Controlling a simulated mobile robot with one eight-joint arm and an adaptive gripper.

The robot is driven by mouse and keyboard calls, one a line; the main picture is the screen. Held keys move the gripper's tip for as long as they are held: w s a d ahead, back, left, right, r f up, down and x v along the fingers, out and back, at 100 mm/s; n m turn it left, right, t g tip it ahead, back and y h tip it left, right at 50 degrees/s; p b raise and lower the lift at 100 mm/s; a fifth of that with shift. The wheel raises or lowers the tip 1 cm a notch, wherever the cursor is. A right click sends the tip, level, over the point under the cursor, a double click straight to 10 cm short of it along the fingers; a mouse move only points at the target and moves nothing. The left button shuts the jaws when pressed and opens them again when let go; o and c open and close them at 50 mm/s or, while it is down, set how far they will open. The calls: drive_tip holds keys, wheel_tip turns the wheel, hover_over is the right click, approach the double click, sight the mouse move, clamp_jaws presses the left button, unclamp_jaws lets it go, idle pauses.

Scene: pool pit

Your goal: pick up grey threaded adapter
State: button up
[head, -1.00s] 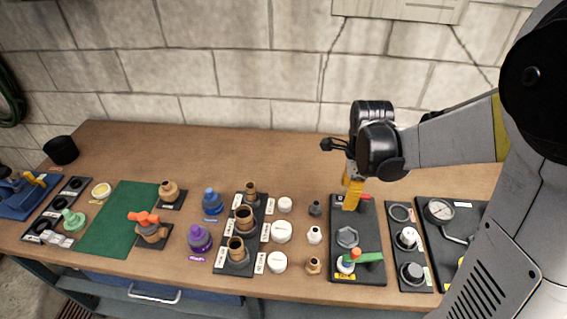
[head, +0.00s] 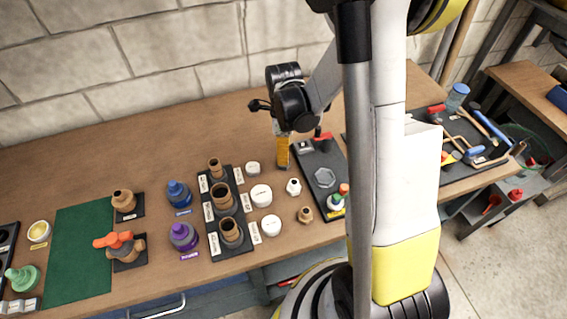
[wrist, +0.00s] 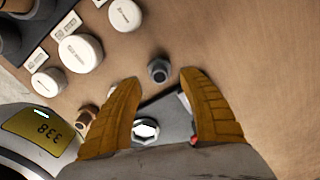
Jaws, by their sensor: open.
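The grey threaded adapter (wrist: 158,70) is a small dark grey fitting with a round bore. In the wrist view it stands on the wooden bench between and just beyond my two yellow fingertips. My gripper (wrist: 160,79) is open, with a finger to each side of it and no visible contact. In the head view my gripper (head: 282,167) points down at the bench, left of the dark board, and its fingers appear to hide the adapter there.
White caps (head: 261,195) stand to the left, beside a dark rack (head: 232,248) of copper fittings. A white adapter (head: 293,187) and a copper adapter (head: 305,214) stand in front. The dark board (head: 322,178) is right; bare bench lies behind.

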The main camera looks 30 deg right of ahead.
wheel_tip(320, 180, down, 4)
drive_tip(key=shift+f+b, duration=0.15)
drive_tip(key=shift+b, duration=0.55)
clamp_jaws()
